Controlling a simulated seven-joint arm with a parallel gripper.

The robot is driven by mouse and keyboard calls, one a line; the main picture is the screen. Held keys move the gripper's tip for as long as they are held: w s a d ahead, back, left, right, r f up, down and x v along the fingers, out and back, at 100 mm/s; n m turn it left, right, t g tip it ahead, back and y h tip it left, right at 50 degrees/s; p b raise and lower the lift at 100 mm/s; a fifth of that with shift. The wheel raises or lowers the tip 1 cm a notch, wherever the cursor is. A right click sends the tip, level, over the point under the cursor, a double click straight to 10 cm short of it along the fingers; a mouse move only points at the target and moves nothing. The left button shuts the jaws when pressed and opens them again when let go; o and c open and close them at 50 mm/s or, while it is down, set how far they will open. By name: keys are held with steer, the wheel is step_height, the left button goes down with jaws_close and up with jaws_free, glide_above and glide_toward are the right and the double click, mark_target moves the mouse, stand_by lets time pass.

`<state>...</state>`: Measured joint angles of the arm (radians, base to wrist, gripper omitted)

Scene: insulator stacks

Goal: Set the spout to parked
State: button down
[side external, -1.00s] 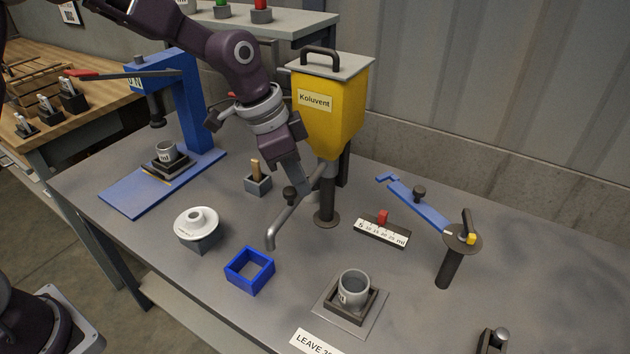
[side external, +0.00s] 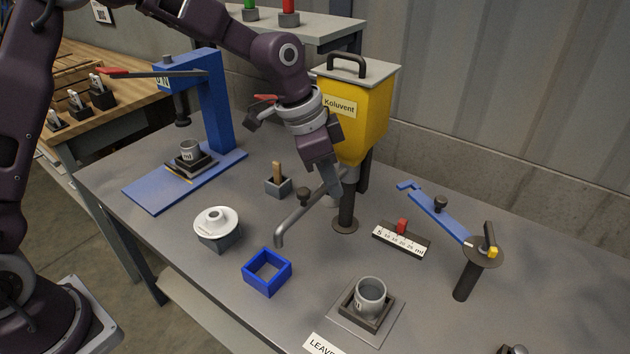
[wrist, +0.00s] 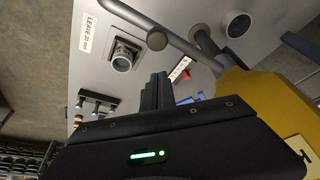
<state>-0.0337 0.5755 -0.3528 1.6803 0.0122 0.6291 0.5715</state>
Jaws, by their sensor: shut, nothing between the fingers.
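The spout (side external: 293,217) is a bent grey tube with a dark knob (side external: 303,196). It runs from under the yellow hopper (side external: 362,120) toward the front left, and its down-turned end hangs behind the blue square frame. My gripper (side external: 333,197) is shut and empty, pointing down beside the spout, right of the knob and in front of the hopper's post. Contact with the spout cannot be told. In the wrist view the shut fingers (wrist: 158,92) are apart from the knob (wrist: 157,39) in the picture; the spout tube (wrist: 183,43) crosses the top.
A blue square frame (side external: 247,275) and a white-topped funnel piece (side external: 217,223) stand at front left. A grey cup (side external: 370,294) sits in a holder at front. A scale with a red slider (side external: 401,239) and a blue swing arm (side external: 438,218) are right. A blue press (side external: 212,100) stands left.

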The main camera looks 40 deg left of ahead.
steer(key=w+v, duration=0.1)
steer(key=v, duration=0.8)
steer(key=s+d+m+g+y, duration=0.2)
steer(key=d+m+g+y, duration=0.1)
steer(key=d+m+y, duration=0.45)
steer(key=a+f+m+h, duration=0.1)
steer(key=a+f+h, duration=0.1)
steer(key=a+f, duration=0.4)
steer(key=x, duration=0.2)
steer(key=shift+f, duration=0.45)
steer(key=a+m+t, duration=0.1)
steer(key=a+m, duration=0.2)
steer(key=a, duration=0.4)
steer(key=shift+w, duration=0.1)
